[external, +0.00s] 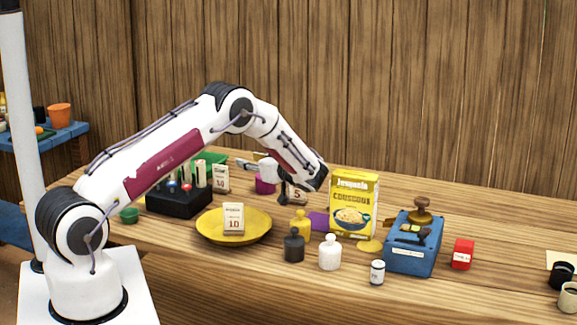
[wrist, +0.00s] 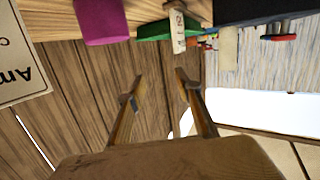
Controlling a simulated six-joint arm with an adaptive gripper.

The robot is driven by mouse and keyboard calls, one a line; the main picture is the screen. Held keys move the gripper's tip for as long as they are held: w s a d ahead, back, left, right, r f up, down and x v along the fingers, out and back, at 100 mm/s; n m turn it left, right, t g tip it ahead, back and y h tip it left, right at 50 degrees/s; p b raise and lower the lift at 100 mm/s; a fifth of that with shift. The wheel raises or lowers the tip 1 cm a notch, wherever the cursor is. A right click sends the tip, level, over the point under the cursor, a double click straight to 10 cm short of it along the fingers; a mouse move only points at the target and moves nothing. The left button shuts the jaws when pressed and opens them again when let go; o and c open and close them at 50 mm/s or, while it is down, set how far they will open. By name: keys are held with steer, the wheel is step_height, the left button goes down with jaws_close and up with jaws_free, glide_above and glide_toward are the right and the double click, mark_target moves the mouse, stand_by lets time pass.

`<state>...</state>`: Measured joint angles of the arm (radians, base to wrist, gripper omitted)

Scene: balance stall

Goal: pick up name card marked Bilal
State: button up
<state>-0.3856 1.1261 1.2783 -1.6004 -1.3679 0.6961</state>
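No card that I can read as Bilal shows in either view. In the wrist view a pale card (wrist: 18,72) at the left edge is upside down and cut off; its lettering starts with "Am". In the external view, small upright cards stand on the counter: one on the yellow pan (external: 233,219) marked 10, one behind it (external: 221,179) and one marked 5 (external: 298,194). My gripper (wrist: 160,85) has its two fingers apart with nothing between them. In the external view it is above the counter near the purple object, partly hidden by my wrist.
A black rack (external: 178,203) and a purple object (external: 265,186) stand near my arm. Bottles (external: 330,253), a couscous box (external: 353,205), a blue grinder (external: 412,245) and a red box (external: 462,254) stand to the right. The counter's right part has bare wood.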

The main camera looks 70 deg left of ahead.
mark_target(223, 166)
steer(key=s+f+g, duration=0.2)
steer(key=s, duration=0.1)
steer(key=shift+f+n, duration=0.4)
steer(key=shift+s+a, duration=0.1)
steer(key=shift+x, duration=1.2)
steer(key=shift+a, duration=0.1)
steer(key=shift+x, duration=2.5)
steer(key=shift+s, duration=0.2)
jaws_close()
